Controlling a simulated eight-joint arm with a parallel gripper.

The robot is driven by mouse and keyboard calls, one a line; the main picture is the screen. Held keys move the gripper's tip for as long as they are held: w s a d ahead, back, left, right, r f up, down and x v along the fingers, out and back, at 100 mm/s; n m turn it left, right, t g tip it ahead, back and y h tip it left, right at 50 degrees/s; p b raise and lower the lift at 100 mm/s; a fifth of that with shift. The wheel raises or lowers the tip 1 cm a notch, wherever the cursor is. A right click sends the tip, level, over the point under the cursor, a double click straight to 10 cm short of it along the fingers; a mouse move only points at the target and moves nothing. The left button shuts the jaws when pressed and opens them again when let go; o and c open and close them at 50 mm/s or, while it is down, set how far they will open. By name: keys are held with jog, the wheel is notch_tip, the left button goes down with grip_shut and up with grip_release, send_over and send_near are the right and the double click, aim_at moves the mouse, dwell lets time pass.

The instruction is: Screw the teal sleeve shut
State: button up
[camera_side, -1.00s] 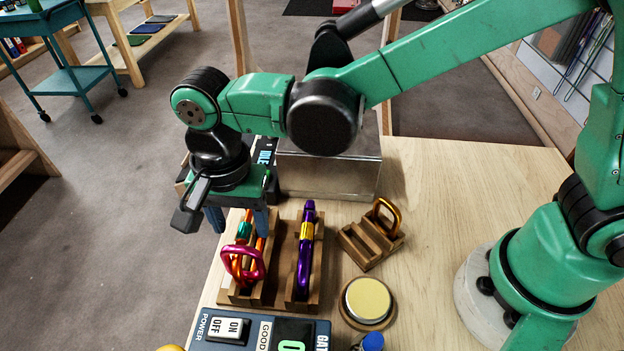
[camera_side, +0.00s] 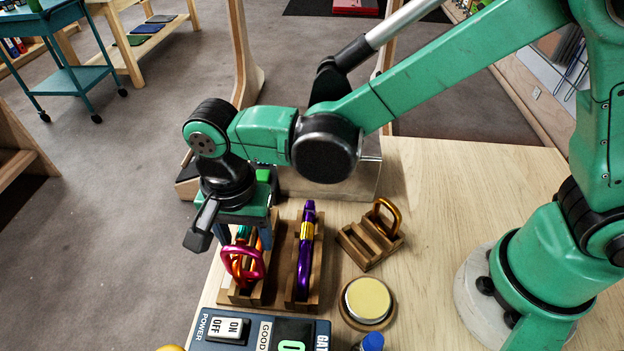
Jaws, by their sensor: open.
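The teal sleeve (camera_side: 243,232) is on an orange carabiner (camera_side: 260,243) that stands in the left wooden rack (camera_side: 270,292). My gripper (camera_side: 247,240) is open and points down over the back of the orange carabiner. Its fingers lie close around the teal sleeve and partly hide it. I cannot tell whether they touch it.
A purple carabiner with a gold sleeve (camera_side: 306,250) stands in the neighbouring rack slot. A small rack with a bronze carabiner (camera_side: 386,218), a yellow round button (camera_side: 368,299) and a power switch box (camera_side: 262,333) are nearby. A metal box (camera_side: 330,180) stands behind.

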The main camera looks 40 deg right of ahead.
jog(key=shift+w+a, duration=0.5)
jog(key=shift+a, duration=0.05)
jog(key=shift+r, duration=0.15)
jog(key=shift+r, duration=0.6)
jog(key=shift+s+d, duration=0.5)
jog(key=shift+d, duration=0.05)
notch_tip(320, 180, up, 10)
dwell(0.8)
